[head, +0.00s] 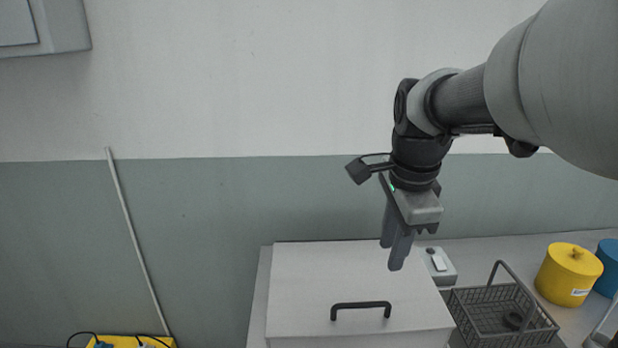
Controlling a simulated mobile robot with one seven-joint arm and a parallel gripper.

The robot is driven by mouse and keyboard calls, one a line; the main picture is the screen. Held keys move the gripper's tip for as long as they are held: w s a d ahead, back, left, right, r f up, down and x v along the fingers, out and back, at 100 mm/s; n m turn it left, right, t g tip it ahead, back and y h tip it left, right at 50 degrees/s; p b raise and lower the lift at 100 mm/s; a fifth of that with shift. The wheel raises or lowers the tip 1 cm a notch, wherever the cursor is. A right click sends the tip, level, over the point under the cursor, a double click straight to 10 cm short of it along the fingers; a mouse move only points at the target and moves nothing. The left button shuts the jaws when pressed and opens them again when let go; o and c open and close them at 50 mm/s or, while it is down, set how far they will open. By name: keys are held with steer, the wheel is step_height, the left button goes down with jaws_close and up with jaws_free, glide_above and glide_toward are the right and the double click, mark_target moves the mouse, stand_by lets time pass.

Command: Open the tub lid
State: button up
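The tub (350,341) is a white box at the bottom centre of the head view. Its flat white lid (320,275) lies shut on top. A black bar handle (361,305) sits near the lid's front edge. My gripper (395,258) points down above the right rear part of the lid, apart from the handle. Its two fingers show nearly one behind the other, so the gap between them is unclear. Nothing shows held in them. The tub's lower front is cut off by the frame edge.
Right of the tub stand a wire basket (482,305) holding a small dark ring, a yellow lidded pot (566,278) and a blue container (608,262). A small grey box (438,265) lies behind the basket. A pale rod (138,240) leans on the wall at left.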

steer(key=b, duration=0.2)
glide_toward(374, 303)
steer(key=shift+m, duration=0.4)
steer(key=f, duration=0.3)
steer(key=w+f, duration=0.1)
steer(key=f, duration=0.3)
steer(key=shift+w+f, duration=0.2)
steer(key=shift+f, duration=0.05)
jaws_close()
